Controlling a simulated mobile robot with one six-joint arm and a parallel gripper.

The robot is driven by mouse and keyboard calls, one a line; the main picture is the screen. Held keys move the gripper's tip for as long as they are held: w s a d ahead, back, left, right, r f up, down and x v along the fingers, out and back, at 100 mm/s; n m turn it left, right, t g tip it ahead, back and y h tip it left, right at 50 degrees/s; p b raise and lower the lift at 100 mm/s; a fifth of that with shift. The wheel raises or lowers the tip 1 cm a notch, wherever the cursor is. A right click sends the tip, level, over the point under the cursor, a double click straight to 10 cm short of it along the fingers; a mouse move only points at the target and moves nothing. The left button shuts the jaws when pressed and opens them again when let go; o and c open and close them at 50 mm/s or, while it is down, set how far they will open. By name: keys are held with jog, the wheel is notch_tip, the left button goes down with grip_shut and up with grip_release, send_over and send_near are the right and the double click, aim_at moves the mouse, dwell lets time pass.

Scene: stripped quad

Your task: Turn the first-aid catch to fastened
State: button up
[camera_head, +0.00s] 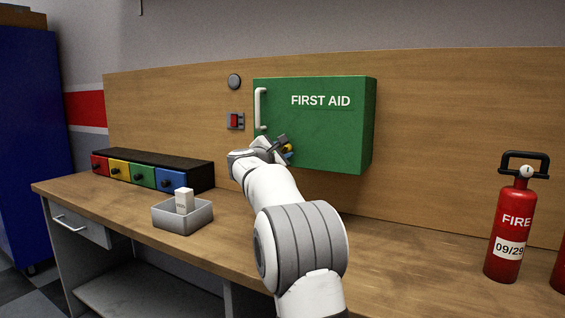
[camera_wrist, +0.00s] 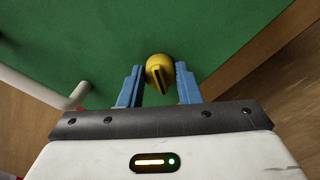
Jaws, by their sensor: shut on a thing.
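The green first-aid cabinet (camera_head: 330,135) hangs on the wooden back panel, with its door closed and a white handle (camera_head: 260,108) on the left of its front. The catch (camera_wrist: 159,72) is a round yellow knob with a dark raised bar, low on the cabinet front. In the head view the catch (camera_head: 289,148) shows only partly behind my gripper. My gripper (camera_wrist: 157,88) has its two blue fingers on either side of the yellow knob, shut on it. The bar stands near upright, slightly tilted, in the wrist view.
A red switch (camera_head: 235,120) and a round grey disc (camera_head: 234,81) are left of the cabinet. A row of coloured drawers (camera_head: 145,172), a grey tray (camera_head: 182,219) with a white box (camera_head: 184,201), and a red extinguisher (camera_head: 510,230) stand on the bench.

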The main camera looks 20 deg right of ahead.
jog(key=m+b, duration=0.3)
jog(key=m, duration=0.1)
jog(key=m+b, duration=0.2)
jog(key=shift+f+m+b, duration=0.3)
jog(key=shift+r+m+b, duration=0.15)
jog(key=shift+m+b, duration=1.3)
jog(key=shift+m, duration=0.75)
jog(key=o, duration=1)
jog(key=shift+s, duration=0.1)
jog(key=b+v, duration=0.1)
jog(key=v, duration=0.6)
jog(key=shift+s+a, duration=0.2)
jog(key=shift+a, duration=0.1)
